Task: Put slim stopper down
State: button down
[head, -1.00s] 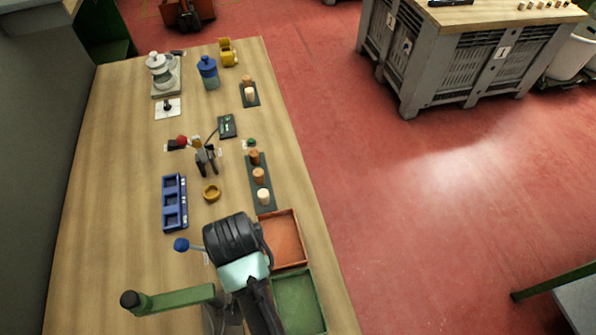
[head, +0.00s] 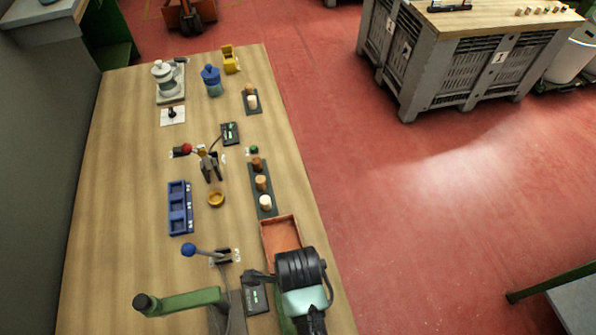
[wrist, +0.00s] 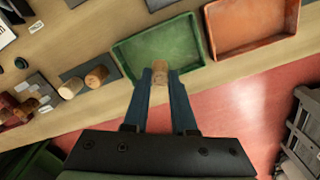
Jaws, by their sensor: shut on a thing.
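My gripper (wrist: 160,82) is shut on a small tan cork stopper (wrist: 160,69), held between the fingertips in the wrist view. In that view the stopper overlaps the near rim of a green tray (wrist: 130,51); its height above the tray is hard to tell. An orange tray (wrist: 285,38) lies to the right of the green one, and also shows in the head view (head: 268,243). In the head view my arm covers the green tray, and the fingertips and held stopper are hidden.
A dark strip (head: 256,211) bears several stoppers (head: 262,183) beyond the orange tray. A blue rack (head: 180,222), a brass ring (head: 216,199) and a blue-knobbed lever (head: 189,249) stand to the left. The table's right edge drops to red floor.

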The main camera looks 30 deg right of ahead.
jog(key=shift+f, duration=3.2)
jog(key=shift+f, duration=0.15)
jog(key=c, duration=0.7)
grip_release()
notch_tip(320, 180, up, 12)
jog(key=shift+r, duration=0.2)
